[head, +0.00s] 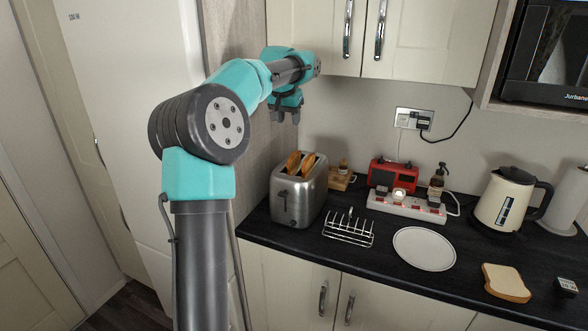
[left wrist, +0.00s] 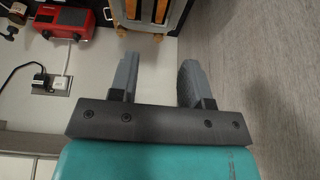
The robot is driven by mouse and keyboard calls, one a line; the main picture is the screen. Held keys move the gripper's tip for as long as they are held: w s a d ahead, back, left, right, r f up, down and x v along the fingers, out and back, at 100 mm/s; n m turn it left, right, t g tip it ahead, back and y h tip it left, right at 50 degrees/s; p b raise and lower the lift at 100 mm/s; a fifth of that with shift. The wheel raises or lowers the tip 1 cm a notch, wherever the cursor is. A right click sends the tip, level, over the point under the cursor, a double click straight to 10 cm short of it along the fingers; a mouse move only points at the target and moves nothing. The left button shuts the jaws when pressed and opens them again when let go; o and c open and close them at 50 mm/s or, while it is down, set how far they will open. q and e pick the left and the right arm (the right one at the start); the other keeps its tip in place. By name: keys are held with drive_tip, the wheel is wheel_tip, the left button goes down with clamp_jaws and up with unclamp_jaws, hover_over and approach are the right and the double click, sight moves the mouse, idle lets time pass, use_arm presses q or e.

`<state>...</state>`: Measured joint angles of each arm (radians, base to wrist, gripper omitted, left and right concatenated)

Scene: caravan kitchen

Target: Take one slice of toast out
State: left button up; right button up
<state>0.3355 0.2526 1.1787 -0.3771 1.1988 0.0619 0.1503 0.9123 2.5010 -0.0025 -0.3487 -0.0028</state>
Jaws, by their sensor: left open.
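A steel toaster (head: 298,202) stands at the left end of the dark counter. Two browned slices of toast stick up from its slots: the left slice (head: 293,162) and the right slice (head: 308,164). In the left wrist view the toaster (left wrist: 172,20) shows at the top edge, partly cut off, with toast (left wrist: 161,9) in its slots. My left gripper (head: 286,116) is above the toaster, near the wall cupboard, and points down. It is open and empty, as its two fingers (left wrist: 157,75) stand apart in the left wrist view. My right gripper is not in view.
A wire toast rack (head: 348,230) stands right of the toaster, then a white plate (head: 424,249) and a bread slice (head: 506,283). Behind are a red radio (head: 391,175), a power strip (head: 406,206) and a kettle (head: 508,200). Wall cupboards (head: 428,40) hang above.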

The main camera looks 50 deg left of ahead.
use_arm(q)
approach(294, 153)
drive_tip(key=x, duration=0.4)
drive_tip(key=shift+w+d+f, duration=0.15)
drive_tip(key=shift+d+f, duration=0.1)
drive_tip(key=shift+f, duration=0.25)
drive_tip(key=shift+a+x, duration=0.15)
drive_tip(key=shift+x, duration=1.2)
drive_tip(key=shift+a+x, duration=0.1)
drive_tip(key=shift+x, duration=1.2)
drive_tip(key=shift+c, duration=0.2)
clamp_jaws()
